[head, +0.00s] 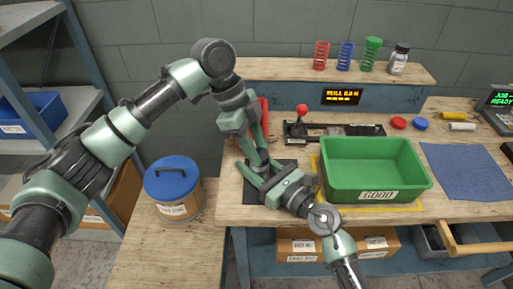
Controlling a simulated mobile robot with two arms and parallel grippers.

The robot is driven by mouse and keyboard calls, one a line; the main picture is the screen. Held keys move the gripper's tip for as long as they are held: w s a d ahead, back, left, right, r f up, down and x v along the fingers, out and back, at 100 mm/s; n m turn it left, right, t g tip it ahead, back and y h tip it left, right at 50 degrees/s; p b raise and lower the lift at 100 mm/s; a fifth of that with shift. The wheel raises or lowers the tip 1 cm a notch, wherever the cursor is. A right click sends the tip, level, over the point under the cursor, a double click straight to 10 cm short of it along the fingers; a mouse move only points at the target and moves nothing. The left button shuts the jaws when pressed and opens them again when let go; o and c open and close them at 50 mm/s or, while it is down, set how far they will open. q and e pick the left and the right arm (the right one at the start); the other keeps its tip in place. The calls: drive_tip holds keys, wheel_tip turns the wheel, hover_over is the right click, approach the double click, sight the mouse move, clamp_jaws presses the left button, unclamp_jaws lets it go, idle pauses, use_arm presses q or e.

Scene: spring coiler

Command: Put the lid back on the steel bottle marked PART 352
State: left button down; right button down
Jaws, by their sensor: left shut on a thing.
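My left gripper (259,162) reaches down over the black mat (233,209) on the bench and is shut on a small dark grey piece, mostly hidden by the fingers. I cannot tell whether this is the lid or the top of the steel bottle. My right gripper (252,174) comes in from the lower right, with its fingers close below the left ones at the same spot. Whether it grips anything is hidden. No PART 352 marking is readable. A small silvery bottle with a dark top (398,59) stands on the back shelf.
A green GOOD bin (375,195) stands right of my grippers. A lever device with a red knob (301,110) is behind them. A blue-lidded tub (172,184) stands left. Red, blue and green springs (346,56) stand on the shelf. A blue cloth (468,172) lies right.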

use_arm(q)
drive_tip(key=m+g, duration=0.1)
drive_tip(key=m, duration=0.2)
drive_tip(key=m+y, duration=0.1)
drive_tip(key=m, duration=0.2)
drive_tip(key=shift+w+d+g, duration=0.2)
drive_tip(key=shift+g, duration=0.2)
drive_tip(key=m+y, duration=0.1)
drive_tip(key=m, duration=0.2)
drive_tip(key=m+g+y, duration=0.1)
drive_tip(key=m, duration=0.1)
drive_tip(key=shift+w+d+m, duration=0.1)
drive_tip(key=shift+d+m, duration=0.05)
drive_tip(key=shift+m, duration=0.25)
drive_tip(key=m+y, duration=0.1)
drive_tip(key=m, duration=0.2)
drive_tip(key=m+y, duration=0.1)
drive_tip(key=m, duration=0.2)
drive_tip(key=shift+d+y, duration=0.15)
drive_tip(key=shift+y, duration=0.15)
drive_tip(key=m+y, duration=0.1)
drive_tip(key=m, duration=0.3)
drive_tip(key=shift+m+t, duration=0.4)
drive_tip(key=c, duration=0.9)
unclamp_jaws()
drive_tip(key=shift+d, duration=0.1)
drive_tip(key=shift+r, duration=2.25)
